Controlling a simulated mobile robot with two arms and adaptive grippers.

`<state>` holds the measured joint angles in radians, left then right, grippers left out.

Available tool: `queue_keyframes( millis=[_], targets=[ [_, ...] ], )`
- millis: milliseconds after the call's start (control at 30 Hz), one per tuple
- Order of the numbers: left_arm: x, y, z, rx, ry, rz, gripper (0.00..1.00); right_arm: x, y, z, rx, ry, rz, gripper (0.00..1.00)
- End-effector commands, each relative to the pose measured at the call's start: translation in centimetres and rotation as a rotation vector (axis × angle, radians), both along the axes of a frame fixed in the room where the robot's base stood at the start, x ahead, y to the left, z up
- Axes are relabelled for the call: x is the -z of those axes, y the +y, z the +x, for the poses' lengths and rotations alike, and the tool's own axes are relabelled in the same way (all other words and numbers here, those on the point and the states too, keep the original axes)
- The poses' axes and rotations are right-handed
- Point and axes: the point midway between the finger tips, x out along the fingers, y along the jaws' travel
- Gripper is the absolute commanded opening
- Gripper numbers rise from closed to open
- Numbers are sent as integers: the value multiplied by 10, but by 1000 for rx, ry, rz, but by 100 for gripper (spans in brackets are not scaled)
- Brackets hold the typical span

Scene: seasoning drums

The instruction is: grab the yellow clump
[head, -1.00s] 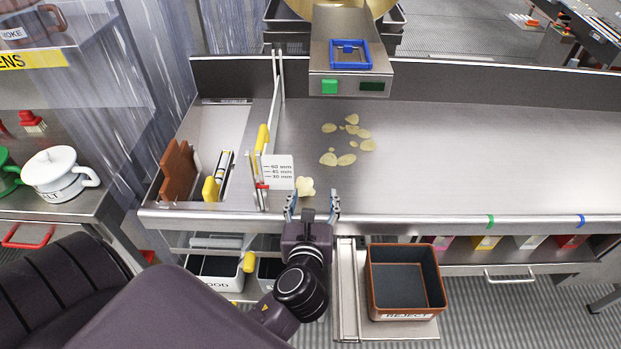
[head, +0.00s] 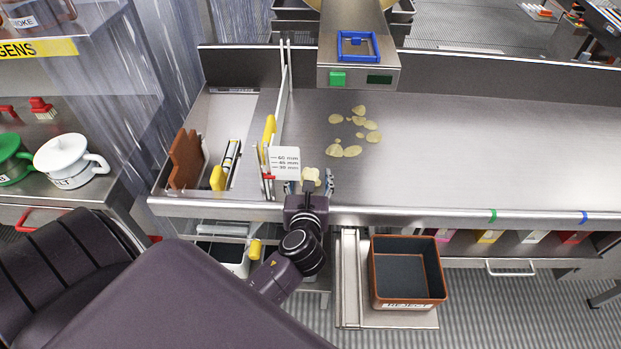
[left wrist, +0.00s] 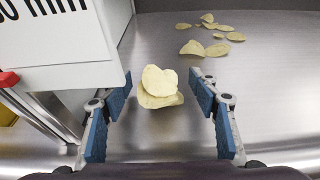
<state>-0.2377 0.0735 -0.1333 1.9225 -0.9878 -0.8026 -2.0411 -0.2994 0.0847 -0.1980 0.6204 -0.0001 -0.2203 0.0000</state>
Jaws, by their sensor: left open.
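The yellow clump (head: 311,176) is a few pale yellow chips stuck together, lying on the steel table near its front edge. In the left wrist view the clump (left wrist: 160,87) sits just ahead of and between my fingers, touching neither. My left gripper (head: 309,184) is open, with its blue-padded fingers on either side; it also shows in the left wrist view (left wrist: 160,122). Its fingertips are low, close to the table surface. My right gripper is not in view.
A white height gauge card (head: 285,162) stands close to the left of the clump. Loose chips (head: 350,150) lie farther back on the table (head: 480,150). A machine with a green button (head: 338,79) stands behind. A brown reject bin (head: 407,305) is below the front edge. The table's right side is clear.

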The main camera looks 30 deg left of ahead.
Motion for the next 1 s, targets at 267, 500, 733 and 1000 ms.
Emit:
queue_keyframes(
  millis=[267, 500, 733, 1000],
  targets=[
    [0, 0, 0, 0, 0, 1, 29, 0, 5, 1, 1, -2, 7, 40],
    [0, 0, -1, 0, 0, 1, 26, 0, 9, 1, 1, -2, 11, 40],
    [-1, 0, -1, -1, 1, 1, 26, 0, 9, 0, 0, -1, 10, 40],
    [-10, -10, 6, -1, -1, -2, 23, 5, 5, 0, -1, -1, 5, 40]
  ],
)
